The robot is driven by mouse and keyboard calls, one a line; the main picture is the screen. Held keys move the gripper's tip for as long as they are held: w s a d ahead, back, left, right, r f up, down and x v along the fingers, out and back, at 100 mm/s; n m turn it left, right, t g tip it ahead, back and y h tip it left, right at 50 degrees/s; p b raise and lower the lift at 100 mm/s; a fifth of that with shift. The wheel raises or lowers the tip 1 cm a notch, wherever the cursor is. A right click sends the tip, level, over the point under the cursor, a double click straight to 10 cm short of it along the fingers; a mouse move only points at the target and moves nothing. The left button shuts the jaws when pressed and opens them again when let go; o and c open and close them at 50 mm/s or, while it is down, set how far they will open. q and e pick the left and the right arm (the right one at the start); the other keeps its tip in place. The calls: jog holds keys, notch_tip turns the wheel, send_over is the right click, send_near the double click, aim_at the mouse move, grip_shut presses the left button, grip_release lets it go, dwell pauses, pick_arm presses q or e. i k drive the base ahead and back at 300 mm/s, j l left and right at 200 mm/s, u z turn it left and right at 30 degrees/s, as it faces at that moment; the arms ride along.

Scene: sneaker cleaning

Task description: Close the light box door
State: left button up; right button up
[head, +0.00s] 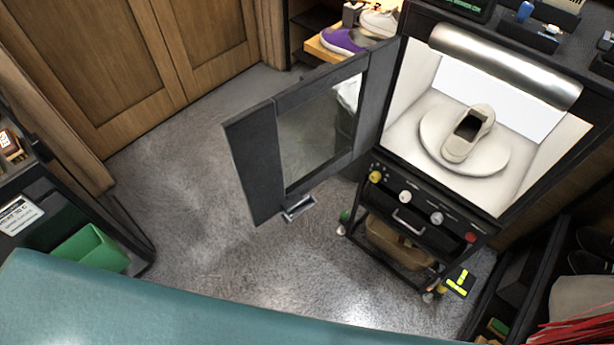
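The light box (393,126) stands at the right on a dark wheeled cart, with its white interior lit. Its door (255,165) is wide open, swung out to the left; it has a dark frame, a glass pane (318,130) and a metal handle (298,208) at its lower outer corner. A beige sneaker (468,138) sits inside on a round white turntable (436,150). Neither of my grippers shows in the head view.
Below the box is a panel of knobs (405,197). A green bin (92,250) stands at the lower left, and wooden cabinet doors (110,60) at the back left. A purple shoe (341,41) lies on a shelf behind the door. The grey floor (200,200) left of the door is clear.

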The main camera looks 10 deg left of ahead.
aim_at(251, 136)
jog(key=k+z, duration=0.1)
jog(key=z, duration=0.3)
jog(key=k+z, duration=0.15)
jog(key=z, duration=0.2)
jog(key=k+l+z, duration=0.1)
jog(key=z, duration=0.3)
jog(key=k+l+z, duration=0.1)
jog(key=z, duration=0.3)
jog(key=j+z, duration=0.15)
jog(key=j, duration=0.7)
jog(key=j+z, duration=0.2)
jog(key=j, duration=0.7)
jog(key=k+j+z, duration=0.15)
jog(key=j, duration=1.6)
